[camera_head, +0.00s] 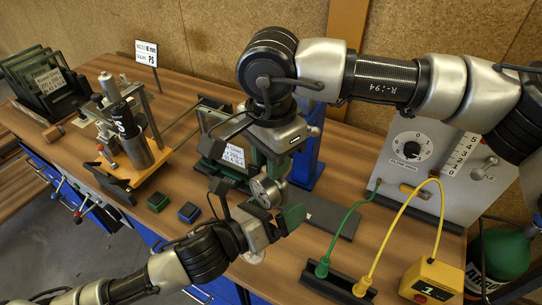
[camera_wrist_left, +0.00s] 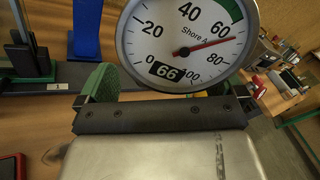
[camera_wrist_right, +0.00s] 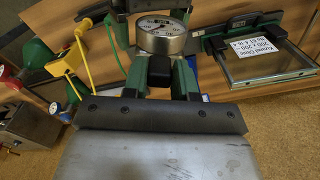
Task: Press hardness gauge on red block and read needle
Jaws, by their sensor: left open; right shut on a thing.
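The hardness gauge (camera_head: 265,191) is a round metal dial held in my right gripper (camera_head: 270,158), which is shut on it; the dial also shows beyond the green fingers in the right wrist view (camera_wrist_right: 161,37). In the left wrist view the Shore A dial (camera_wrist_left: 182,42) faces me, its red needle between 60 and 80, with 66 in a small window. My left gripper (camera_head: 262,208) is open close to the dial; contact with it cannot be told. A red-edged dark block (camera_wrist_left: 12,167) shows at the left wrist view's lower left; the gauge's foot is hidden.
A green block (camera_head: 158,202) and a blue block (camera_head: 189,212) lie on the wooden bench (camera_head: 205,85). A clamp stand (camera_head: 130,130) is left. A grey panel (camera_head: 420,170), plugged cables and a yellow box (camera_head: 428,284) crowd the right. Glass frames (camera_head: 45,80) stand back left.

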